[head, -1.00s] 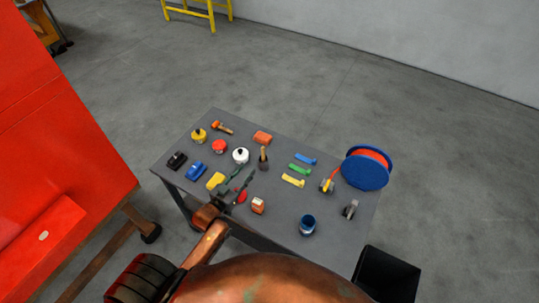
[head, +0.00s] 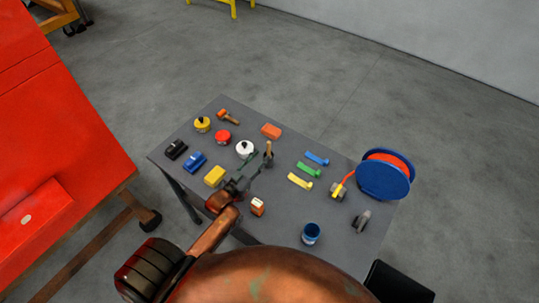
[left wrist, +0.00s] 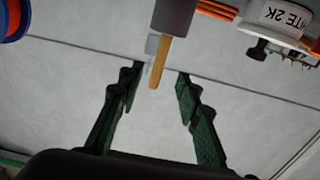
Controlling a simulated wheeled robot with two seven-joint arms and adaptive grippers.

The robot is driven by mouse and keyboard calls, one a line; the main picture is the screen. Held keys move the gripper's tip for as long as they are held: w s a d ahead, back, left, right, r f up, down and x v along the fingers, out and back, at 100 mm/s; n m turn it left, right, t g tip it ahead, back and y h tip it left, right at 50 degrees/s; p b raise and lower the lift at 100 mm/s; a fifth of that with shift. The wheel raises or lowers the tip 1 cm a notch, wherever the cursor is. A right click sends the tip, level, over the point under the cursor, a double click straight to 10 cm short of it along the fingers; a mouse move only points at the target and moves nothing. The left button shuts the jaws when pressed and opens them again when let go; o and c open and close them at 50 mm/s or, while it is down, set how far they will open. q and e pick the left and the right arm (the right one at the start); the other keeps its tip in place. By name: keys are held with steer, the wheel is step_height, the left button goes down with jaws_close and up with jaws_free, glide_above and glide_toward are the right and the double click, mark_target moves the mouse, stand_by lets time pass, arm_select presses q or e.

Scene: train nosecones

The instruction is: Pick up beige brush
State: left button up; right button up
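The beige brush (head: 269,148) stands upright near the middle of the grey table in the head view, its light wooden handle pointing up. In the left wrist view, which looks upside down, the beige handle (left wrist: 160,62) hangs from a wider dark grey part (left wrist: 174,16) at the top edge. My left gripper (head: 256,166) is open beside the brush in the head view. In the left wrist view its two green-black fingers (left wrist: 160,76) are spread, with the handle's end showing between the fingertips; no contact is visible. My right gripper is not in view.
The table (head: 290,228) holds a white pot (head: 244,149) close left of the brush, an orange block (head: 271,131) behind, and blue, green and yellow pieces to the right. A blue reel (head: 384,180) stands at the right edge.

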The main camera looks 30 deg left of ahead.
mark_target(268, 149)
arm_select(q)
steer(key=w, duration=0.2)
steer(key=w+p, duration=0.1)
steer(key=w, duration=0.3)
steer(key=shift+w+d, duration=0.35)
steer(key=shift+w, duration=0.05)
steer(key=shift+c, duration=0.5)
jaws_close()
